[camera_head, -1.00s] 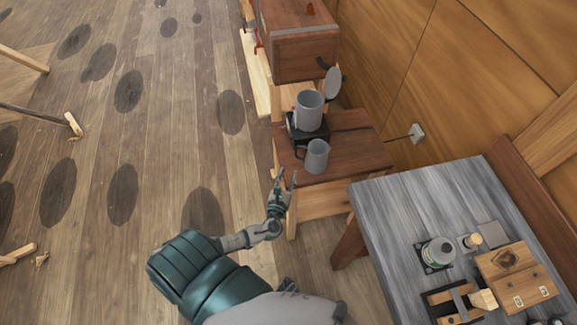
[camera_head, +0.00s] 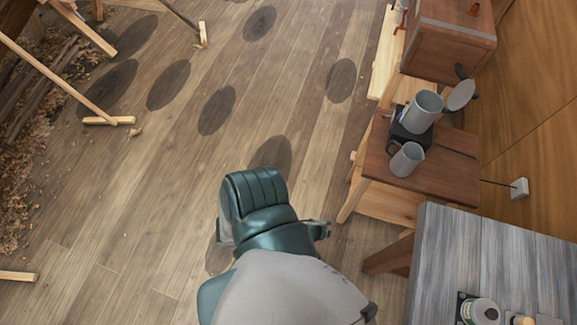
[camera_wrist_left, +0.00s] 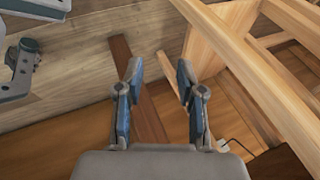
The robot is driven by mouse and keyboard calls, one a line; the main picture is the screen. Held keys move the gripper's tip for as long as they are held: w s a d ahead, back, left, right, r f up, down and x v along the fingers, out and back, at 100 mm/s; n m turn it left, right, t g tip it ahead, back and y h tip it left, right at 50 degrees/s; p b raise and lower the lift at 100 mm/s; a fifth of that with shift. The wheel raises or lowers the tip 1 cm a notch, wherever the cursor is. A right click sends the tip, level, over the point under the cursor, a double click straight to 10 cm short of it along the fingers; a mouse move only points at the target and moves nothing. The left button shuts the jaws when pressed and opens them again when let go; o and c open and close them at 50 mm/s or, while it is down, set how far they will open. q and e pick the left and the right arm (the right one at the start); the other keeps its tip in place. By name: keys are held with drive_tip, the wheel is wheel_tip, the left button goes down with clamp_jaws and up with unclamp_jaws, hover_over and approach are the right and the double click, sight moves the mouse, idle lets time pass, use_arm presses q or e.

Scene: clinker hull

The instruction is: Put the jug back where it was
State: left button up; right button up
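A wooden cabinet (camera_head: 446,40) stands behind the vessels. A grey-topped table (camera_head: 490,255) with a canister (camera_head: 484,312) is at lower right. Wooden stand legs (camera_head: 108,121) and shavings are at left. The plank floor between is open.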

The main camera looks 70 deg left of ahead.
use_arm(q)
drive_tip(key=s+d+f+n+g, duration=0.1)
drive_tip(key=s+f+n+g, duration=0.1)
drive_tip(key=s+f, duration=0.3)
drive_tip(key=s+d+f+n+g+h, duration=0.1)
drive_tip(key=s+f+n, duration=0.3)
drive_tip(key=s, duration=0.9)
drive_tip(key=shift+s+d+f+n+g, duration=0.15)
drive_tip(key=shift+d+f+n+g, duration=0.2)
drive_tip(key=shift+f+g, duration=0.3)
use_arm(e)
drive_tip(key=shift+w+a, duration=0.55)
drive_tip(key=shift+a, duration=0.1)
drive_tip(key=shift+s, duration=0.1)
drive_tip(key=shift+s+d, duration=0.55)
drive_tip(key=shift+d, duration=0.15)
drive_tip(key=shift+a, duration=0.15)
